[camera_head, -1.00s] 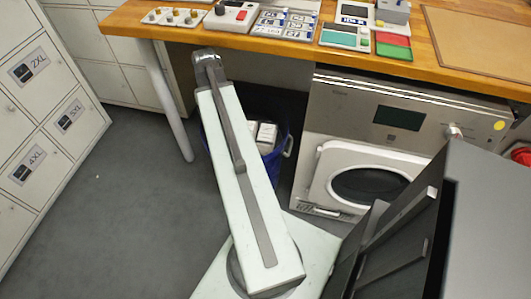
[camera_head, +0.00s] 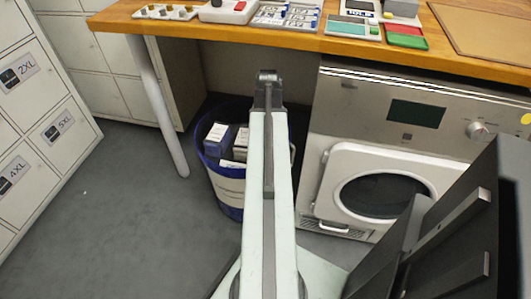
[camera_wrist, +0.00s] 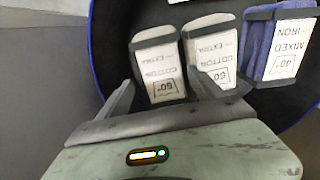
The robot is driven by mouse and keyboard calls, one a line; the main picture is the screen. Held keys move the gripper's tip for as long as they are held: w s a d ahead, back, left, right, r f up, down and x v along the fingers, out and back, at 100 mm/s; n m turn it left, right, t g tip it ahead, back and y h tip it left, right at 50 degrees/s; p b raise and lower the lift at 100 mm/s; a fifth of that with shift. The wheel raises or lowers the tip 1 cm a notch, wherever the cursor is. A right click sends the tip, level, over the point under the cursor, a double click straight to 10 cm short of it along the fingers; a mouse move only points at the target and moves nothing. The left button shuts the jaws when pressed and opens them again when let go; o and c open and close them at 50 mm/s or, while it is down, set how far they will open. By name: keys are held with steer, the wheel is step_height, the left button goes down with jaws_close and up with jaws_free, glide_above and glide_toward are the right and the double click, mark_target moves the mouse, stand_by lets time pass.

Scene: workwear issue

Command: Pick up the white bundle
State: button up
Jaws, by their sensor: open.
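A blue bin (camera_head: 231,193) with a pale band stands on the floor under the worktop and holds several bundles. In the wrist view, two whitish bundles with dark straps and "Cotton Extra" labels lie side by side: the left one (camera_wrist: 158,68) and the right one (camera_wrist: 210,52). A blue bundle (camera_wrist: 258,45) with a "Mixed Iron" label lies to their right. My gripper (camera_wrist: 163,84) is open, its fingers around the near end of the left whitish bundle; I cannot tell whether they touch it. In the head view, my arm hides the gripper.
The bin's rim (camera_wrist: 97,62) passes close to the left of my gripper. The wooden worktop (camera_head: 290,42) overhangs the bin, with its leg (camera_head: 160,105) to the left. A washer-type machine (camera_head: 400,130) stands right of the bin. Grey floor (camera_head: 110,215) at left is clear.

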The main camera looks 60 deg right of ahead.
step_height(320, 180, down, 5)
steer(key=b, duration=0.5)
steer(key=shift+d+f, duration=0.1)
steer(key=shift+f, duration=0.1)
steer(key=shift+r, duration=0.2)
steer(key=c, duration=1.3)
